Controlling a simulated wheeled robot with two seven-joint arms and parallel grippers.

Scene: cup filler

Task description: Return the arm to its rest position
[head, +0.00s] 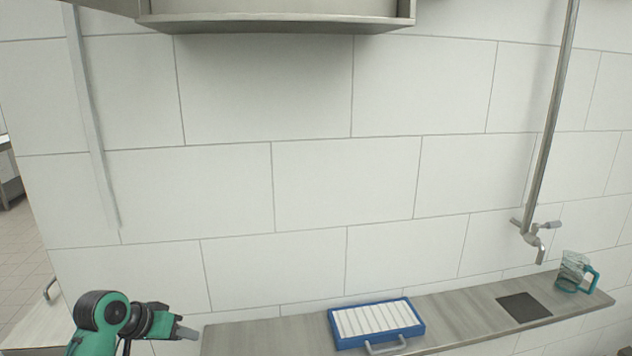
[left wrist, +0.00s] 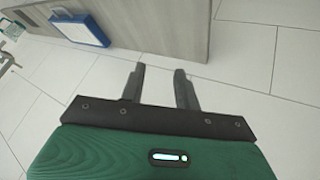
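My left gripper (head: 186,332) is at the lower left of the head view, left of the counter's end and in front of the tiled wall. In the left wrist view its two dark fingers (left wrist: 160,85) stand apart with nothing between them. My right gripper is in neither view.
A grey counter (head: 265,338) runs along the wall. It bears a blue tray (head: 333,330) with white slats, a dark square plate (head: 524,307) and a clear jug (head: 573,268) with a teal handle. A tap (head: 537,240) hangs on a pipe near the jug. A cabinet (head: 270,18) is overhead.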

